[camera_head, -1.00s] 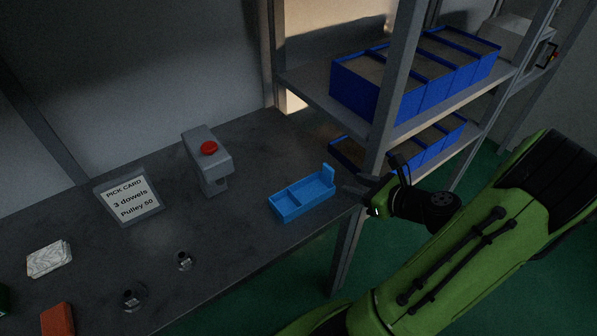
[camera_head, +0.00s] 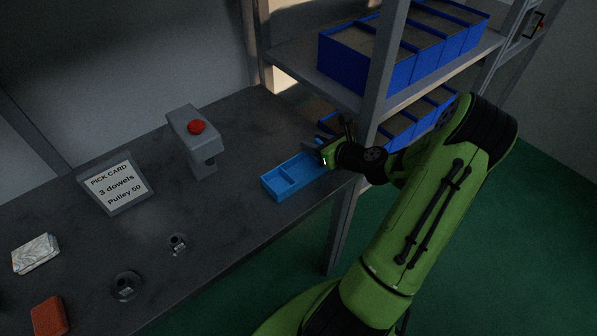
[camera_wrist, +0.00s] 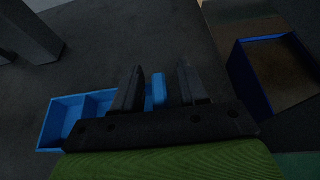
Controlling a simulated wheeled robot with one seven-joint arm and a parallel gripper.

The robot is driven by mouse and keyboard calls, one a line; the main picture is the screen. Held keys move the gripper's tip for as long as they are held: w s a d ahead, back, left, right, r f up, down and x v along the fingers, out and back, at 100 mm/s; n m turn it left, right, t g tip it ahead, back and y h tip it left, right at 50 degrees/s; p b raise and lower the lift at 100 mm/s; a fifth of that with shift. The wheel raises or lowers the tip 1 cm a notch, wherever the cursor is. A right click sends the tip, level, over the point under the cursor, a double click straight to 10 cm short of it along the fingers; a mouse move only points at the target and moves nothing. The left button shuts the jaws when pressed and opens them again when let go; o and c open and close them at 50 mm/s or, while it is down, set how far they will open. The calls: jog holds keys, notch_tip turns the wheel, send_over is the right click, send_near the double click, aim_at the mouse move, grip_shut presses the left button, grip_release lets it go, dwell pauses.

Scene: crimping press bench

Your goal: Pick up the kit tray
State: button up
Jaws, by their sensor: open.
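The kit tray (camera_head: 284,181) is a light blue, shallow, divided tray lying flat on the dark bench. My gripper (camera_head: 322,147) is at the tray's right end, over its raised end tab. In the wrist view the tray (camera_wrist: 62,118) shows at the lower left, with its blue tab (camera_wrist: 158,90) between the two open fingers of my gripper (camera_wrist: 160,82). The fingers look apart from the tab, with gaps on either side. My gripper hides the tray's right end in the head view.
A grey press with a red button (camera_head: 196,127) stands left of the tray. A shelf post (camera_head: 378,85) and dark blue bins (camera_head: 365,70) are close on the right. Another blue bin (camera_wrist: 275,75) is right of my fingers. A pick card (camera_head: 116,184) stands at left.

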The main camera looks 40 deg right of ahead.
grip_shut()
dwell(0.3)
